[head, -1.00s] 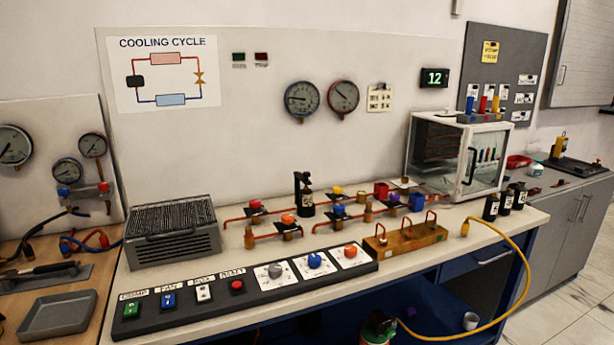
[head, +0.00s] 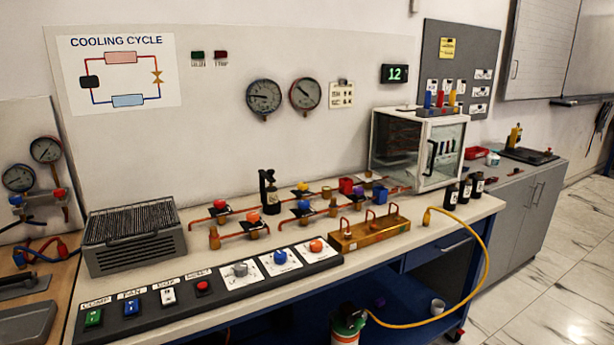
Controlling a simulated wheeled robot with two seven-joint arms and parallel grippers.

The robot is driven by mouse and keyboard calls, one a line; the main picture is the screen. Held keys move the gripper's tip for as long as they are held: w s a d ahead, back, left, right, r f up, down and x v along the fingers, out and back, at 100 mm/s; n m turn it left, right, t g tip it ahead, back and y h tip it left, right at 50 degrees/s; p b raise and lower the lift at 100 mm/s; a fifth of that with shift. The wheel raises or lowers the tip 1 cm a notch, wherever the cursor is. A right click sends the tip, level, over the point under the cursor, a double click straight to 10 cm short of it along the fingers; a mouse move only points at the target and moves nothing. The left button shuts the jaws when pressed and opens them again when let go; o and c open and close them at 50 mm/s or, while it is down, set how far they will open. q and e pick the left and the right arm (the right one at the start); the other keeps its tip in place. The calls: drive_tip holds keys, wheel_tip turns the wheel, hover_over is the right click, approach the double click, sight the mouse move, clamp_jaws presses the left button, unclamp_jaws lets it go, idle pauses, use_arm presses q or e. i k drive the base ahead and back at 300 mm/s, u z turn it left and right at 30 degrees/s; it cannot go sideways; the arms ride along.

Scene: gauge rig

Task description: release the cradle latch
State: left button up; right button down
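No other part is clearly a cradle latch. Neither of my grippers is in view.
A control strip (head: 215,288) with buttons and knobs runs along the front edge of the bench (head: 385,240). A grey finned unit (head: 134,240), copper pipes with coloured valves (head: 303,187), a brass block (head: 370,233) and a glass-fronted cabinet (head: 415,150) crowd the top. A yellow hose (head: 487,262) hangs over the right end.

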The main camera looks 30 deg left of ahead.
sight(269, 175)
drive_tip(key=z, duration=0.8)
drive_tip(key=i, duration=0.9)
drive_tip(key=u, duration=3.1)
